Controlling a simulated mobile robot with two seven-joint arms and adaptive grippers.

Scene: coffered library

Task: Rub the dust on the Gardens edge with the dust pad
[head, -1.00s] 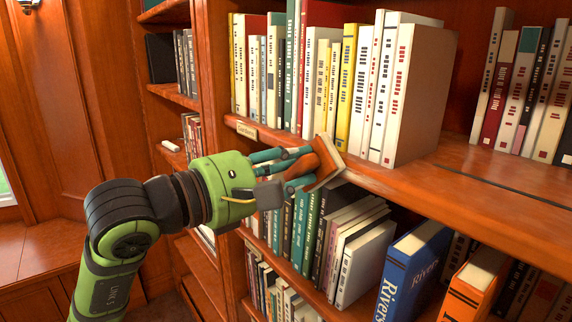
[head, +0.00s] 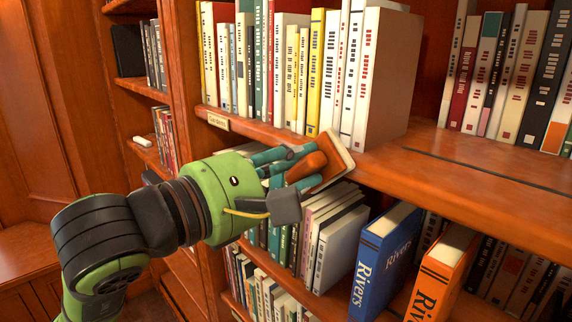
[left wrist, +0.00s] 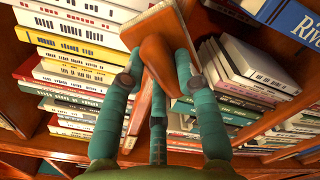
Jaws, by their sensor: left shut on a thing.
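The dust pad has an orange handle (head: 306,167) and a pale block (head: 337,155). My left gripper (head: 290,163) is shut on the handle, its teal fingers around it. The pad is tilted at the front edge of the Gardens shelf (head: 268,134), below the tall white books; I cannot tell whether it touches. The small Gardens label (head: 218,122) is at that edge's left end. No dust stands out clearly; the pad and fingers cover part of the edge. In the left wrist view the handle (left wrist: 160,57) sits between the fingers. My right gripper is not in view.
Upright books (head: 268,65) fill the Gardens shelf above the pad. Below are more books, with a blue Rivers book (head: 385,262) and an orange Rivers book (head: 443,275) close to the right. The shelf (head: 450,172) is bare right of the white books.

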